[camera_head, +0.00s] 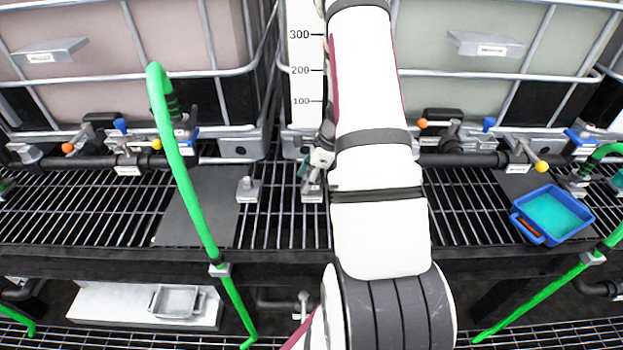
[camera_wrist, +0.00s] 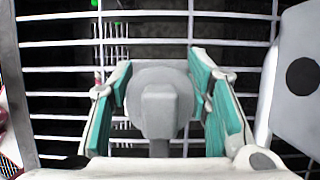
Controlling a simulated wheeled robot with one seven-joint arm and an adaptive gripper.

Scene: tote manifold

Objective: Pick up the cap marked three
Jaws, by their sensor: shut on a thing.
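In the wrist view a grey cap (camera_wrist: 160,105) with a round disc and a raised square knob sits between the teal-padded fingers of my gripper (camera_wrist: 160,75). My gripper is shut on it, and slatted grating shows below. No number is readable on the cap, so I cannot tell if it is marked three. In the head view my gripper (camera_head: 312,172) is partly hidden behind my white arm, low over the grating. A similar small grey piece with a knob (camera_head: 248,190) stands to its left.
Black grating (camera_head: 465,205) spans the shelf. A dark flat plate (camera_head: 198,210) lies left, and a blue tray (camera_head: 540,238) with teal contents stands right. Green hoses (camera_head: 185,185) rise in front. Valve pipes (camera_head: 470,159) and caged totes (camera_head: 130,40) stand behind.

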